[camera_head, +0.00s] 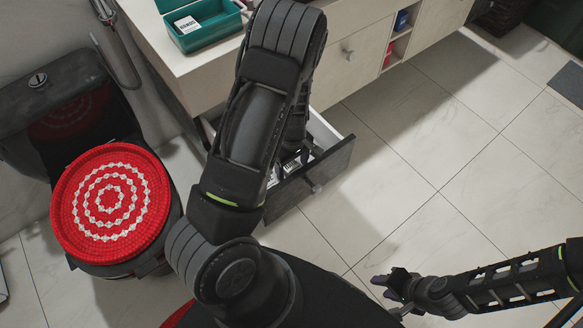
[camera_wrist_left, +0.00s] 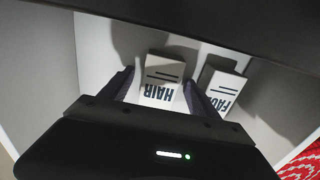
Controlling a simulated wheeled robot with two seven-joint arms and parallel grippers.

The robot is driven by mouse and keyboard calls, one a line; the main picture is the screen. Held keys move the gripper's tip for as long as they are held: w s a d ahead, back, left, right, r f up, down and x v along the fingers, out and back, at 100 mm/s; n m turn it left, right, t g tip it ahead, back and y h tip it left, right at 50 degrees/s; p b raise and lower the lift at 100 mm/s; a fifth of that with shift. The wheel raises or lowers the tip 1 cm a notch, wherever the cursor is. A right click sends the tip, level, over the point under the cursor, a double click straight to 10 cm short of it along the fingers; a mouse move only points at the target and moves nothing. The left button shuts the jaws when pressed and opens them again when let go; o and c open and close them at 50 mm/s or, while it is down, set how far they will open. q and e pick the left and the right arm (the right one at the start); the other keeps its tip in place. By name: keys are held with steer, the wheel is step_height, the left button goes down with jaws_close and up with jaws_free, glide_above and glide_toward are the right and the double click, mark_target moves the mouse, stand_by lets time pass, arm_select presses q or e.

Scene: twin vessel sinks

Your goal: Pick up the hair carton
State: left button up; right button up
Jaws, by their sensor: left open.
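The hair carton (camera_wrist_left: 165,72) is a white box with dark "HAIR" lettering, standing in the open drawer (camera_head: 330,168). A similar carton (camera_wrist_left: 223,88), whose lettering seems to read "FACE", stands to its right in the left wrist view. My left gripper (camera_wrist_left: 160,84) is open, with one dark finger on each side of the hair carton. I cannot tell whether the fingers touch it. In the head view my left arm covers much of the drawer. My right gripper (camera_head: 391,284) is away from the drawer, above the floor at lower right; its jaw opening is unclear.
A teal open box (camera_head: 222,34) holding a white carton (camera_head: 187,24) stands on the counter (camera_head: 180,66). A toilet with a red-and-white round cover (camera_head: 112,203) is at left. Drawer walls (camera_wrist_left: 92,50) stand close around the left gripper. The tiled floor (camera_head: 400,170) at right is clear.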

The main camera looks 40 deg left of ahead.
arm_select(q)
steer(key=shift+c, duration=0.2)
steer(key=c, duration=1.5)
